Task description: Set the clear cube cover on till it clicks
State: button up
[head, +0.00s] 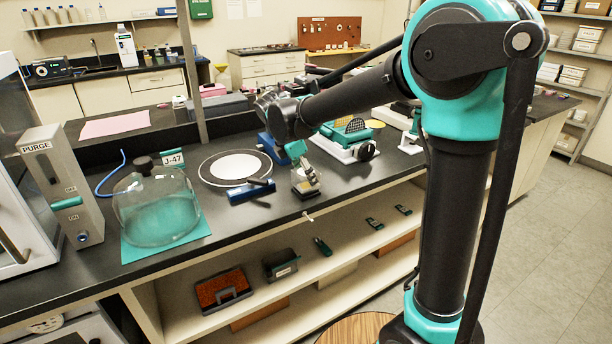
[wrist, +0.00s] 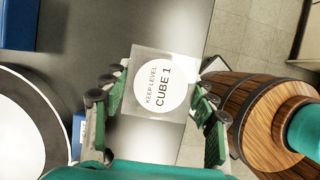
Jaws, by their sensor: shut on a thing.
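The clear cube cover (wrist: 138,105) is a see-through square block between my gripper's fingers (wrist: 160,92) in the wrist view. A round white label reading "KEEP LEVEL" and "CUBE 1" shows at it; I cannot tell whether the label is on the cover or under it. In the head view the cover (head: 305,188) is small and pale, low at the front edge of the dark counter (head: 262,205). My gripper (head: 304,176) is shut on it from above. I cannot tell whether its underside touches the counter. Its lower edges are too small to read.
A white disc on a dark ring (head: 236,167) and a blue block (head: 251,191) lie left of the gripper. A teal and white device (head: 346,140) stands behind. A clear dome (head: 157,207) sits on a teal mat (head: 190,236). A PURGE box (head: 62,185) stands far left.

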jog(key=shift+f, duration=0.45)
jog(key=shift+f, duration=0.2)
jog(key=shift+f, duration=0.15)
dwell(0.9)
jog(key=o, duration=1.8)
jog(key=shift+c, duration=0.2)
jog(key=shift+c, duration=0.4)
jog(key=shift+r, duration=3.5)
